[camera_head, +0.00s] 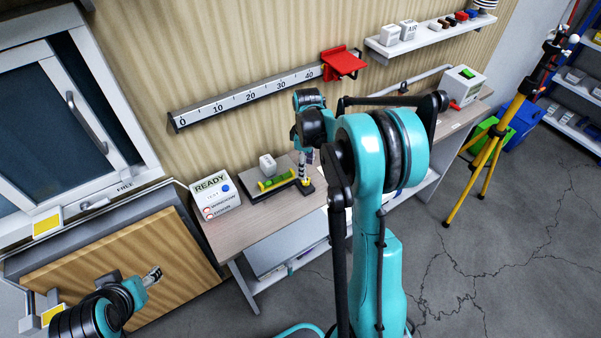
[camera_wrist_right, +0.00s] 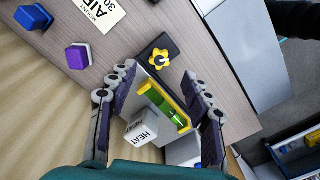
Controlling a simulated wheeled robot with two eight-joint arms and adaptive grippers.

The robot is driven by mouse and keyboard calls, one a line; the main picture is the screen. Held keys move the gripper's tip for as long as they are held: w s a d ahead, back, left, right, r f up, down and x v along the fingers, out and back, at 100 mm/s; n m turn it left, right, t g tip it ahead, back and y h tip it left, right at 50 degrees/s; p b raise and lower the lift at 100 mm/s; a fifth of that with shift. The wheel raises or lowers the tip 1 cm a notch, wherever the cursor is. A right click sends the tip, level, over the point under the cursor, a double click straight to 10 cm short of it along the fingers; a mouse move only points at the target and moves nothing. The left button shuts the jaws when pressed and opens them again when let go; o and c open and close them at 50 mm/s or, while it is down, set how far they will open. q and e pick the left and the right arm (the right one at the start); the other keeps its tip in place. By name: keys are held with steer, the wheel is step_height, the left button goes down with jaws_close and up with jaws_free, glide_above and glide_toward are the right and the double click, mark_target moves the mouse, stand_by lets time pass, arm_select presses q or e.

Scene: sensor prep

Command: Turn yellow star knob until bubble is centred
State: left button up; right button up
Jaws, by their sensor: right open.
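The yellow star knob (camera_wrist_right: 158,57) sits on the dark end of a levelling base (camera_wrist_right: 172,47), seen in the right wrist view. A green spirit level (camera_wrist_right: 163,112) with a yellow frame lies on the base beside the knob; its bubble is too small to place. In the head view the level (camera_head: 276,182) and part of the knob (camera_head: 306,187) show on the bench. My right gripper (camera_wrist_right: 159,84) is open, its fingers spread on either side of the level, with the knob ahead between the fingertips. My left gripper (camera_head: 153,276) is at the lower left, away from the bench; its jaw state is unclear.
A white HEAT block (camera_wrist_right: 140,130) stands close by the level. Purple (camera_wrist_right: 78,57) and blue (camera_wrist_right: 33,17) blocks and an AIR card (camera_wrist_right: 101,12) lie on the bench. A READY box (camera_head: 214,197) stands at the bench's left end. A red bracket (camera_head: 343,62) is on the wall ruler.

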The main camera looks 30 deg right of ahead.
mark_target(306, 182)
step_height(306, 182, down, 6)
steer(key=shift+b, duration=0.65)
jaws_close()
